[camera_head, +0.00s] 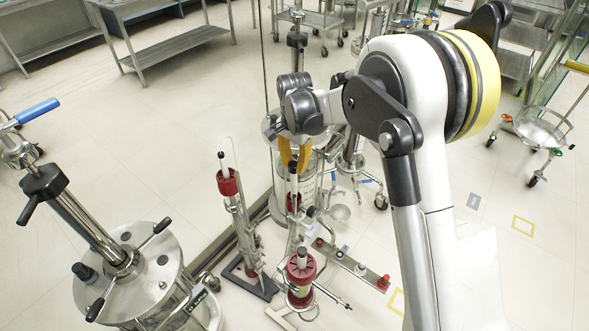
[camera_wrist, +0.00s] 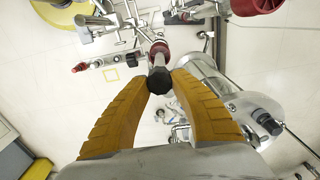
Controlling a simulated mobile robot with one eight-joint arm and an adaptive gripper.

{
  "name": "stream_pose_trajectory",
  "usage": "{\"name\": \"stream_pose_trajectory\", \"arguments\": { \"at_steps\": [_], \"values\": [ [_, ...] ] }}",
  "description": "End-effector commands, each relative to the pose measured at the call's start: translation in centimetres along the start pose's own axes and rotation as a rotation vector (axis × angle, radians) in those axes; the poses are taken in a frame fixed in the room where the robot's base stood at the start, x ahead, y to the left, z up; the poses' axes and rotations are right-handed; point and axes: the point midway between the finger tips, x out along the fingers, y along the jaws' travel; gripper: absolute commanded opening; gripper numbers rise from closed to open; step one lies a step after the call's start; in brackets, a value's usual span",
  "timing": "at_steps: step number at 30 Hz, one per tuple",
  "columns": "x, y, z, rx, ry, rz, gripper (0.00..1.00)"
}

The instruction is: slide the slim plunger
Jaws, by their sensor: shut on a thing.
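The slim plunger (camera_wrist: 159,61) is a pale metal rod with a black knob (camera_wrist: 158,82), rising from a red collar (camera_wrist: 159,47) in the wrist view. My gripper (camera_wrist: 158,78) has its two orange fingers closed on the black knob from both sides. In the head view my gripper (camera_head: 294,160) is above the middle slim column, and the knob (camera_head: 293,170) shows just below the fingertips. The rod looks roughly upright. The fingers hide part of the knob.
A slim column with a red collar (camera_head: 228,183) stands close at the left. A short red-topped column (camera_head: 301,270) stands in front. A large steel vessel (camera_head: 130,275) fills the lower left. Another steel-lidded column (camera_head: 270,130) is close behind my gripper. Open floor lies at the right.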

Motion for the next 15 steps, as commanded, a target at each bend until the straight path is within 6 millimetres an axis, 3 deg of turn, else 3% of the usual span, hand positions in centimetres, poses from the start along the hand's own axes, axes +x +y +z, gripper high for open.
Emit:
{"name": "stream_pose_trajectory", "arguments": {
  "at_steps": [1,3,11,12,14,15],
  "values": [
    [-1.47,-0.02,-0.03,0.000,0.001,-0.001,0.00],
    [-2.17,-0.01,-0.02,0.000,0.001,-0.001,0.00],
    [-2.09,-0.04,-0.07,0.000,0.002,-0.001,0.00],
    [-2.09,-0.04,-0.07,0.000,0.002,-0.001,0.30],
    [-2.08,-0.03,-0.08,0.001,0.002,-0.001,0.48],
    [-2.07,-0.03,-0.07,0.000,0.001,-0.001,0.52]
  ]
}}
